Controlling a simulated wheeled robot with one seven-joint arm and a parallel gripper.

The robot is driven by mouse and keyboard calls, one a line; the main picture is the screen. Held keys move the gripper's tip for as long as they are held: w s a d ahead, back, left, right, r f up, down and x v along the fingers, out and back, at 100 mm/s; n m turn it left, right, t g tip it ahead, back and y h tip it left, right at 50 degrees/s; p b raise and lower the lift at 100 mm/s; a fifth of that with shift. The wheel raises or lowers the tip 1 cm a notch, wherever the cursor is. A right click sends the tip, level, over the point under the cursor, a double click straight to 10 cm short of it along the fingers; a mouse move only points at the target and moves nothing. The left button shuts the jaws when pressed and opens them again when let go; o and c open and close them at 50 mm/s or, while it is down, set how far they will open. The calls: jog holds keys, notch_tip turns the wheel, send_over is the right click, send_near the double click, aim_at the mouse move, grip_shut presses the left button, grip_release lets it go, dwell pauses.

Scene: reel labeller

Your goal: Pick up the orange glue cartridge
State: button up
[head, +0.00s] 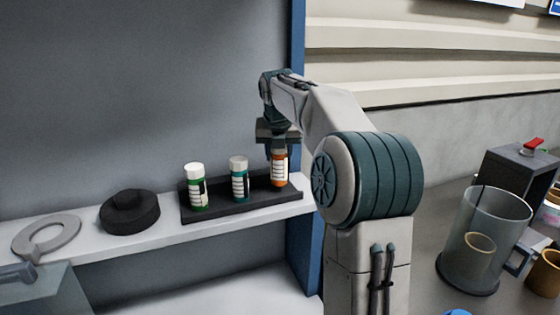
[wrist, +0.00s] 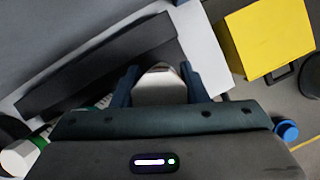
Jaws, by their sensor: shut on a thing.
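The orange glue cartridge (head: 279,170) stands upright at the right end of a black tray (head: 228,208) on the shelf. My gripper (head: 279,148) points down over it and is shut on its top. In the wrist view the pale top of the cartridge (wrist: 160,85) sits between the two dark blue fingers of my gripper (wrist: 160,84). A green cartridge (head: 196,187) and a teal cartridge (head: 239,180), both with white caps, stand to the left in the same tray. I cannot tell whether the orange cartridge's base touches the tray.
A black round object (head: 130,213) and a grey ring-shaped object (head: 46,240) lie left of the tray on the shelf (head: 90,243). A blue post (head: 297,125) rises close behind my gripper. A clear container (head: 484,245) stands at the right. A yellow box (wrist: 265,38) shows in the wrist view.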

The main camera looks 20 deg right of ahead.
jog(key=shift+r, duration=0.9)
jog(key=s+d+r+b, duration=0.2)
jog(key=s+d+r, duration=0.3)
jog(key=s, duration=0.5)
jog(key=shift+d+r, duration=0.3)
jog(key=shift+r, duration=0.45)
jog(key=shift+s, duration=0.15)
